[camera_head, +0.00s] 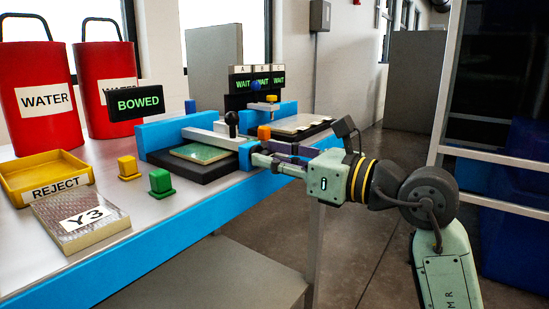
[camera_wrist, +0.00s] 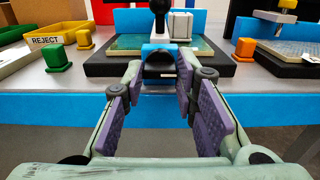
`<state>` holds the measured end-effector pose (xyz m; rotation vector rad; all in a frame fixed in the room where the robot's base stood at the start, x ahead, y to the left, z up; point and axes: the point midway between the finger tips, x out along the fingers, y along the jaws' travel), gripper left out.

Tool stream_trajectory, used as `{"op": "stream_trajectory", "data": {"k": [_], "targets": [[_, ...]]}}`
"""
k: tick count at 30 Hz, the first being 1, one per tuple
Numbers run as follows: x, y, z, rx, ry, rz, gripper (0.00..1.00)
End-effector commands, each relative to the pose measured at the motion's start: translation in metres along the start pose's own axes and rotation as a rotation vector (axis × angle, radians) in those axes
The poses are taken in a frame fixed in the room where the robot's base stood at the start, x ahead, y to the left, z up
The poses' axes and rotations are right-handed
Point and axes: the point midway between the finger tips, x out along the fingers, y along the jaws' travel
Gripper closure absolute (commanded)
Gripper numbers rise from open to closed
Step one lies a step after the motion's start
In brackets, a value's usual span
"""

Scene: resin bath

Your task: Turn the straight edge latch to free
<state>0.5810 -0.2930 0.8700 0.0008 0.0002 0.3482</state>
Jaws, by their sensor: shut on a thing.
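The straight edge is a pale bar (camera_head: 212,137) with a black knob (camera_head: 232,120), lying across a green panel (camera_head: 200,152) on a dark bed (camera_head: 190,168). It also shows in the wrist view (camera_wrist: 181,25). At its front end, by the table edge, is a blue block (camera_wrist: 158,49) with a dark rounded part, which looks like the latch. My gripper (camera_wrist: 160,69) reaches in from the front with its fingertips on either side of this part, shut on it. The fingers partly hide the latch, so its turn angle cannot be told.
A sign (camera_head: 138,103) reads BOWED. A yellow REJECT tray (camera_head: 45,172), a Y3 panel (camera_head: 82,222), yellow (camera_head: 127,167) and green (camera_head: 161,182) blocks stand left. A second fixture (camera_head: 300,124) and WAIT displays (camera_head: 262,82) are behind. Open floor lies right of the table.

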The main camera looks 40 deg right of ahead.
Motion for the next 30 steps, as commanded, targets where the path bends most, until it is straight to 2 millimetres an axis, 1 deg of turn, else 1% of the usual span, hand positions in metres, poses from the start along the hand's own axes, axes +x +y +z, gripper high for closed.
{"op": "stream_trajectory", "data": {"k": [8, 14, 20, 30], "targets": [[-0.0002, -0.0004, -0.0007, -0.016, 0.0, -0.001, 1.0], [0.0, 0.0001, -0.0022, -0.096, 0.0, 0.0, 1.0], [0.0001, 0.0001, -0.003, -0.245, -0.001, 0.0, 1.0], [0.0001, 0.0001, -0.0023, -0.567, -0.001, -0.001, 1.0]]}}
